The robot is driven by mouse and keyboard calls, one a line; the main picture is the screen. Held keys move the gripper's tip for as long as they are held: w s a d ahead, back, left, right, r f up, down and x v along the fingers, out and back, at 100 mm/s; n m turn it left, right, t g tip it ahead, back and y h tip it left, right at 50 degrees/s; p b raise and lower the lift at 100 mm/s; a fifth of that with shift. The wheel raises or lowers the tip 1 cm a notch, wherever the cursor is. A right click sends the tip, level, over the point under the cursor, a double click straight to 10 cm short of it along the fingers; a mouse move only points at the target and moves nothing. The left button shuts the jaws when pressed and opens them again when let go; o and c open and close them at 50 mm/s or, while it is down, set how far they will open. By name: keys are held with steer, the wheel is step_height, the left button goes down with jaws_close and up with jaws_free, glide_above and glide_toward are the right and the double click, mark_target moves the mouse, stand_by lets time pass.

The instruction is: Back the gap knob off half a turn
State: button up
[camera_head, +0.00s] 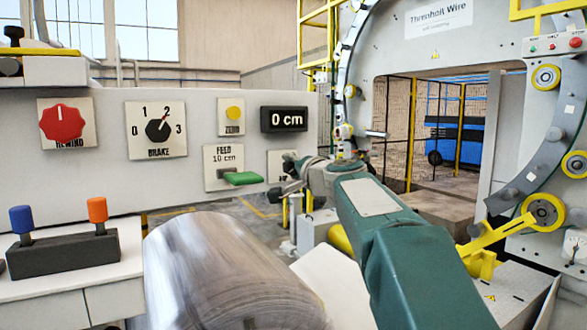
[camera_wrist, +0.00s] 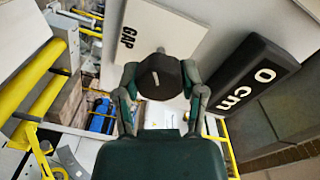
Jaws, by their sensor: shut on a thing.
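The gap knob (camera_wrist: 160,77) is black and faceted, with a short white mark on its face. It stands on a short shaft in front of a white plate lettered GAP (camera_wrist: 160,30). My gripper (camera_wrist: 161,82) has one finger on each side of the knob and is shut on it.
Left of my gripper are a green lever (camera_head: 243,178) marked FEED, a yellow button (camera_head: 233,113), the BRAKE knob (camera_head: 157,128) and a red REWIND knob (camera_head: 62,122). The display (camera_head: 284,119) reads 0 cm. A coil (camera_head: 225,275) lies below the panel.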

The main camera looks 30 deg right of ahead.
steer(key=n, duration=0.5)
steer(key=shift+w+f, duration=0.15)
steer(key=shift+f, duration=0.25)
steer(key=n, duration=0.5)
steer(key=shift+n, duration=0.3)
steer(key=o, duration=1.2)
steer(key=shift+a, duration=0.1)
steer(key=shift+r, duration=0.15)
